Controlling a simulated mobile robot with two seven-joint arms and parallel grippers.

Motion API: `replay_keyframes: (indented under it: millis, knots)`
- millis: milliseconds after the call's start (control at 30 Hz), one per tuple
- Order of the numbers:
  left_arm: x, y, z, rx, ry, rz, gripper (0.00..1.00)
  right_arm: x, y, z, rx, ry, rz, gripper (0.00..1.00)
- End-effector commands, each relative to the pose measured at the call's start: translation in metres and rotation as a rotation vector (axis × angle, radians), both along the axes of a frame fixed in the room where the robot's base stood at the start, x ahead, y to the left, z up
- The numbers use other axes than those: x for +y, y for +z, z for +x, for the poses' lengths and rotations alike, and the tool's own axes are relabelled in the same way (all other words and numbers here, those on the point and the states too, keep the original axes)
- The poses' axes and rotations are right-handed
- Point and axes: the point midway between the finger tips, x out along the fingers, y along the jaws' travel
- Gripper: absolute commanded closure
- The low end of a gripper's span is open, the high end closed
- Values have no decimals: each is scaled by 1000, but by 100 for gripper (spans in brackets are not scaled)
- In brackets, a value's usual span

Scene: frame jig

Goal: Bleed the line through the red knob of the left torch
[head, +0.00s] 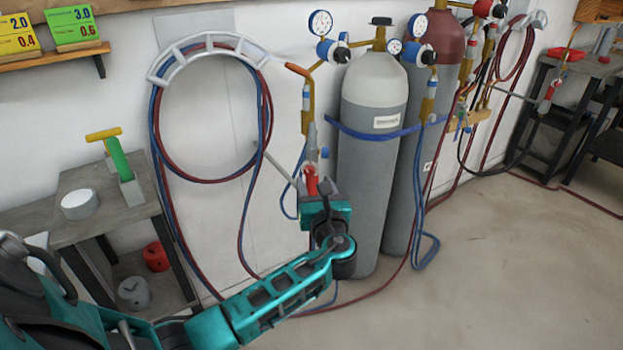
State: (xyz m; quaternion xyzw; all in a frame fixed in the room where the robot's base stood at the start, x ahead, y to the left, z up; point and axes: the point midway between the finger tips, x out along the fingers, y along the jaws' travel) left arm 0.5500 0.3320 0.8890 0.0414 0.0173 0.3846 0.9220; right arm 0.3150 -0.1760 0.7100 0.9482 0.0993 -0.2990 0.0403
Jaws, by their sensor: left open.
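The left torch (308,115) hangs upright against the wall, with a copper-coloured bent tip at its top and a grey and brass body. A red part (311,178), which looks like its red knob, shows low on the body, with a small blue knob (324,152) just above and to its right. My left gripper (320,190) is open and comes up from below around the red part. I cannot tell whether its fingers touch it; the lower end of the torch is hidden behind the gripper. My right gripper is out of view.
A grey cylinder (372,185) with gauges stands just right of the torch, a maroon-topped one (445,50) behind it. Red and blue hoses hang from a wall hook (208,45) at left. A side table (85,205) stands left. The floor (500,270) at right is mostly clear.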

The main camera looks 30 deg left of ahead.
Motion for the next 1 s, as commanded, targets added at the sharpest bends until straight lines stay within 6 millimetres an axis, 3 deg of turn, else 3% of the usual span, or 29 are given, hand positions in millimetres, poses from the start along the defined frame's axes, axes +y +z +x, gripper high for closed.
replay_keyframes:
  millis: [200, 600, 1000]
  knots:
    - [21, 0, 21, -1, 1, 0, 46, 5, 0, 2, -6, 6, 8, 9]
    - [27, 0, 26, -1, 0, -1, 46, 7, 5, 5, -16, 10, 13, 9]
    - [27, 0, 26, -1, 0, -1, 84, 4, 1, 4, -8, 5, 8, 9]
